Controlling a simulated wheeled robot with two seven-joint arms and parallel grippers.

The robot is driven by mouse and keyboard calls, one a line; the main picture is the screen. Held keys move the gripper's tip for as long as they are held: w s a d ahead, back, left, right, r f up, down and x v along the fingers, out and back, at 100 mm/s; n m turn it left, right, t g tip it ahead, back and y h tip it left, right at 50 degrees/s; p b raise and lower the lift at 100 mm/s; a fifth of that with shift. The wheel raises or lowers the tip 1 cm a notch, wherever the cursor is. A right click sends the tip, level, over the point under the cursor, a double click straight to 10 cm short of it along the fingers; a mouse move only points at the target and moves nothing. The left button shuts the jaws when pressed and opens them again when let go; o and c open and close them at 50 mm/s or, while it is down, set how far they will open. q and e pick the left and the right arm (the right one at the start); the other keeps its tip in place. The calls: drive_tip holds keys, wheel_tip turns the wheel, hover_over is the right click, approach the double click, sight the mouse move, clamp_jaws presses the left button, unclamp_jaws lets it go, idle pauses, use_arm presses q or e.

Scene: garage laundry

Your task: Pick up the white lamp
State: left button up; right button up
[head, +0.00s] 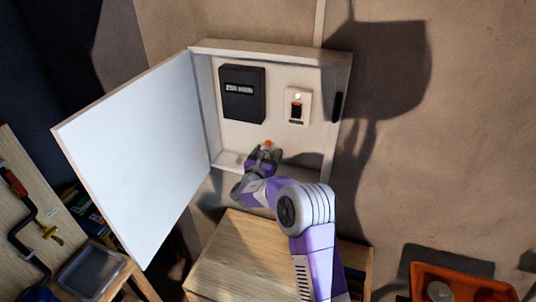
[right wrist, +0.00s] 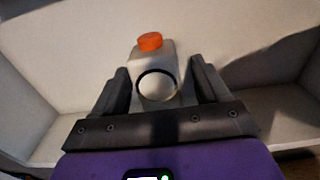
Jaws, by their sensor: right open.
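The white lamp (right wrist: 154,62) is a small pale boxy body with an orange knob on top and a dark-ringed round lens on its front. It stands upright on the cabinet's bottom ledge. In the head view only its orange top (head: 268,143) shows clearly; my gripper hides the rest. My right gripper (head: 263,155) reaches into the open cabinet. In the right wrist view its jaws (right wrist: 162,88) are open, one finger on each side of the lamp, with small gaps apparent. My left gripper is not in view.
The wall cabinet (head: 270,48) has its white door (head: 140,150) swung open to the left. A black box (head: 242,93) and a switch plate (head: 297,106) are on its back panel. A wooden table (head: 235,262) stands below. An orange crate (head: 462,285) is at lower right.

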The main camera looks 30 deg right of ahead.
drive_tip(key=shift+w+d, duration=0.1)
drive_tip(key=shift+d, duration=0.1)
drive_tip(key=shift+w+f, duration=0.1)
drive_tip(key=shift+w, duration=0.1)
drive_tip(key=shift+c, duration=0.4)
drive_tip(key=c, duration=1)
drive_tip(key=shift+c, duration=0.2)
